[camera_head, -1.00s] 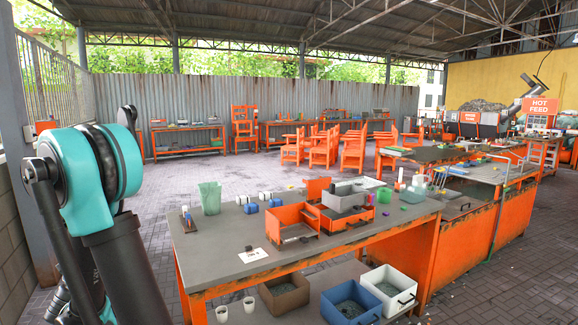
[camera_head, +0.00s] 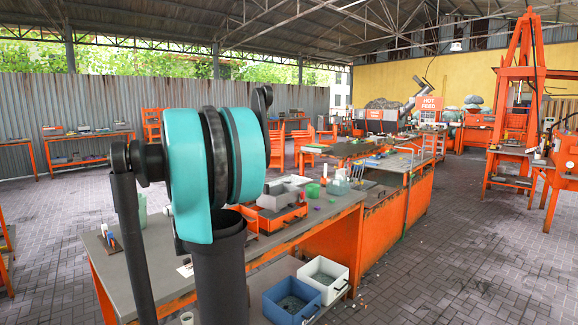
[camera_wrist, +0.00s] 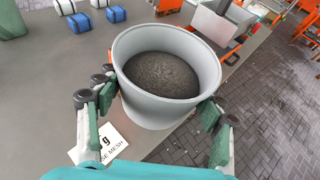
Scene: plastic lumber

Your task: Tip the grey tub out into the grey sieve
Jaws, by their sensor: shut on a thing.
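The grey tub (camera_wrist: 137,92) is round and open-topped, and it fills the middle of the wrist view. Dark granular material (camera_wrist: 160,74) lies inside it. My gripper (camera_wrist: 160,108) is shut on the tub, one finger at each side of its wall. The tub looks roughly upright; I cannot tell how far it is above the table. A grey box-shaped container (camera_wrist: 222,22) stands beyond it, also in the head view (camera_head: 274,199); I cannot tell whether it is the grey sieve. My arm hides the gripper and tub in the head view.
A printed card (camera_wrist: 103,145) ending in "SE MESH" lies on the grey table (camera_wrist: 45,88). Blue (camera_head: 291,301) and white (camera_head: 324,276) bins sit low by the table.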

